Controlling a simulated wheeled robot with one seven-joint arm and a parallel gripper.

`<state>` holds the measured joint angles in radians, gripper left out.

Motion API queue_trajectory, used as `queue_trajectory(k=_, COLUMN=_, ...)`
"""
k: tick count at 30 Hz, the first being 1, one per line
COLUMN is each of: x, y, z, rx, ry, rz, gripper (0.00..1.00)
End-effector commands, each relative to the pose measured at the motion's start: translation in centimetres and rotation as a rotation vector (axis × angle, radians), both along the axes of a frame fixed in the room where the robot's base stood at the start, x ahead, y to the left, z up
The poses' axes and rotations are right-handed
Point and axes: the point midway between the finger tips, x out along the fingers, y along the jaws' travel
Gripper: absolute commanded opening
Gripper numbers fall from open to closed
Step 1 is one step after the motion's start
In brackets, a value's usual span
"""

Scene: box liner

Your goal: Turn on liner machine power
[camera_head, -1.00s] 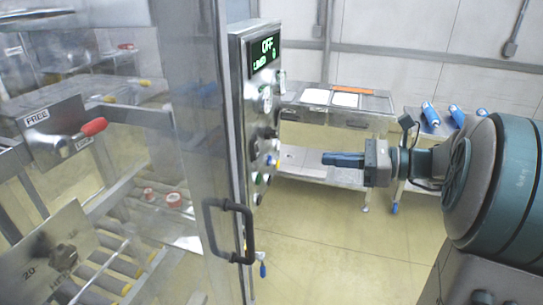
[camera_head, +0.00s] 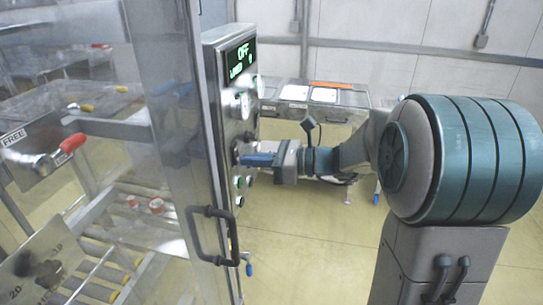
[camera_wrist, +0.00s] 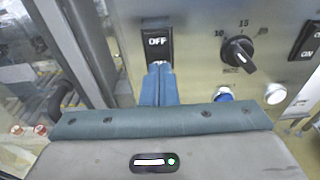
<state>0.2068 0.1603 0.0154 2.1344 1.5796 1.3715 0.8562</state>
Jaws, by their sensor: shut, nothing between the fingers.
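The liner machine's control panel (camera_head: 226,125) is a metal box with a green display (camera_head: 242,57) that reads OFF on its top line. My gripper (camera_head: 246,159) is shut and empty, with its blue fingers at the panel face. In the wrist view, the black switch marked OFF (camera_wrist: 158,42) is straight ahead of my fingertips (camera_wrist: 160,66). The fingertips overlap its lower end; I cannot tell whether they press on it. A black dial (camera_wrist: 238,53) with numbers is to the right of the switch.
A blue button (camera_wrist: 224,94) and a white button (camera_wrist: 275,94) are below the dial. The clear door with its black handle (camera_head: 212,236) stands left of the panel. A steel table (camera_head: 335,112) is behind. Open floor (camera_head: 305,245) lies in front.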

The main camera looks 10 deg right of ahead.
Motion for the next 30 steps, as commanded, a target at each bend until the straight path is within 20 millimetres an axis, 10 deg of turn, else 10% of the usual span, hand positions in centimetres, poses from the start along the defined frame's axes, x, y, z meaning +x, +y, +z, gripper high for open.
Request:
queue_trajectory(k=23, x=0.3, y=0.9, z=-0.3, rx=0.0, ry=-0.001, rz=0.0, gripper=0.0)
queue_trajectory(k=30, x=-0.3, y=-1.6, z=-0.6, rx=0.0, ry=-0.001, rz=0.0, gripper=0.0)
